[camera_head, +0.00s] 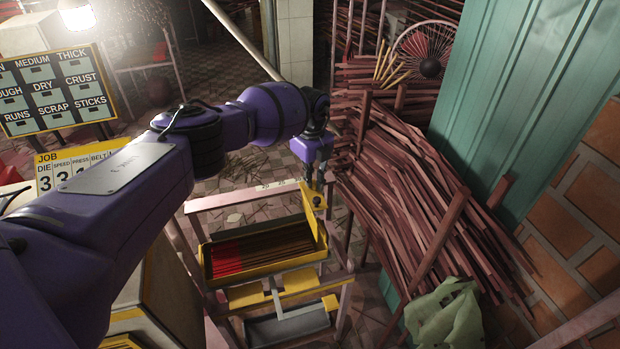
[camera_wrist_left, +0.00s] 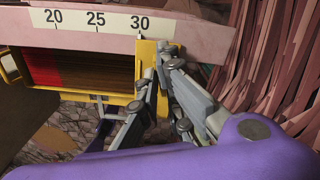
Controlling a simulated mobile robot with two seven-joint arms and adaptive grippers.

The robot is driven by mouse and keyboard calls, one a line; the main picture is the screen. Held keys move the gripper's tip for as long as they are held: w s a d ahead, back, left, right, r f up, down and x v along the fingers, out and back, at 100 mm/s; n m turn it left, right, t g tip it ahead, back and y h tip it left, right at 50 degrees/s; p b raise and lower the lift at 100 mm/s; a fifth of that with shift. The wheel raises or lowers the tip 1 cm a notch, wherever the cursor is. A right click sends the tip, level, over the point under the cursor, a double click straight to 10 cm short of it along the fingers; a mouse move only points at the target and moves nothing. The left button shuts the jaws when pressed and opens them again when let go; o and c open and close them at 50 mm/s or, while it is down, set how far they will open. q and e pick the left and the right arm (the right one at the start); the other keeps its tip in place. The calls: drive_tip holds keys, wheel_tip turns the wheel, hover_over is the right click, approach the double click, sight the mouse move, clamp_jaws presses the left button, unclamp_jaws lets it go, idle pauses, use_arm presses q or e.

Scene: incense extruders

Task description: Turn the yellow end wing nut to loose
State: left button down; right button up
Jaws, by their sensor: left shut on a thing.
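In the left wrist view the yellow end piece (camera_wrist_left: 147,75) sits by the 30 mark. My left gripper (camera_head: 318,180) reaches down on it from above. In the left wrist view its grey fingers (camera_wrist_left: 155,85) lie on either side of the yellow part, shut on it. The wing nut itself is mostly hidden between the fingers, so its angle cannot be told. My right gripper is out of view.
A tray (camera_head: 262,255) of red and brown sticks sits in the pink rack, below the scale rail (camera_wrist_left: 90,34). A large heap of sticks (camera_head: 420,180) rises close on the right. A green bag (camera_head: 445,315) lies at the front right.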

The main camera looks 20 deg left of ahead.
use_arm(q)
drive_tip(key=n, duration=0.3)
drive_tip(key=n+p, duration=0.1)
drive_tip(key=n, duration=0.1)
drive_tip(key=shift+w+r, duration=0.15)
drive_tip(key=shift+r, duration=0.1)
drive_tip(key=shift+n, duration=1.4)
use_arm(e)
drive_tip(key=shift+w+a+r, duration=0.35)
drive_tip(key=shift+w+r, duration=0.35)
use_arm(q)
drive_tip(key=shift+f, duration=0.1)
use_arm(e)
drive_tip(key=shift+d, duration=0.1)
use_arm(q)
drive_tip(key=c, duration=2)
unclamp_jaws()
drive_tip(key=shift+o, duration=0.3)
drive_tip(key=shift+f, duration=0.1)
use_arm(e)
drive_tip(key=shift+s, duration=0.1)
